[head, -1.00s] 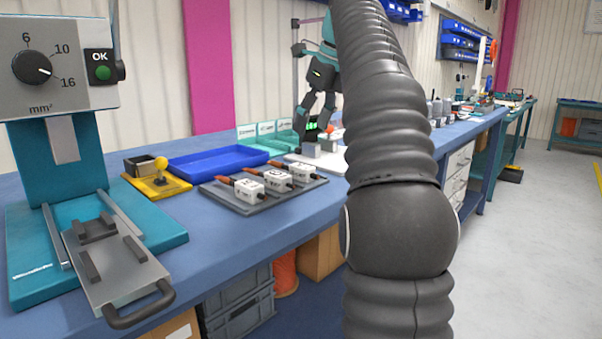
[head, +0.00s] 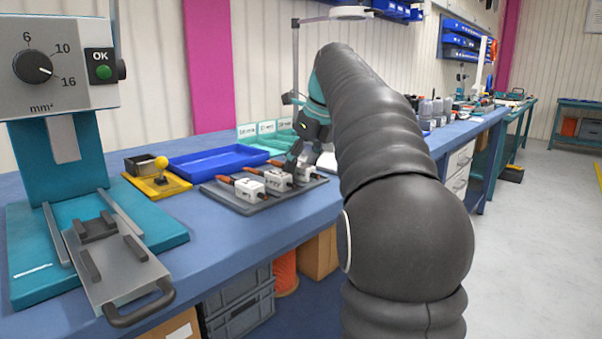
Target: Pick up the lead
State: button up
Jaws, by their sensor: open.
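Three leads lie in a row on a grey tray (head: 240,206) on the blue bench; each has a white block with dark markings and an orange-brown end. They are the left lead (head: 249,190), the middle lead (head: 278,180) and the right lead (head: 304,173). My gripper (head: 298,166) is open, low over the right lead, with its dark fingers partly covering that block. I cannot tell whether the fingers touch it.
A teal press with a grey sliding plate (head: 120,270) stands at the front left. A yellow base with a yellow knob (head: 161,163) and a blue tray (head: 215,160) are behind the leads. Small green bins (head: 268,140) stand at the back.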

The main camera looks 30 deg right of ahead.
jog(key=shift+w+f, duration=0.1)
jog(key=shift+f, duration=0.2)
jog(key=shift+c, duration=0.2)
grip_shut()
jog(key=shift+r, duration=0.8)
jog(key=v, duration=0.3)
jog(key=shift+r, duration=0.3)
jog(key=s+d+r, duration=0.4)
jog(key=s+r, duration=0.2)
jog(key=s, duration=0.3)
jog(key=shift+s+d, duration=0.2)
jog(key=shift+d, duration=0.15)
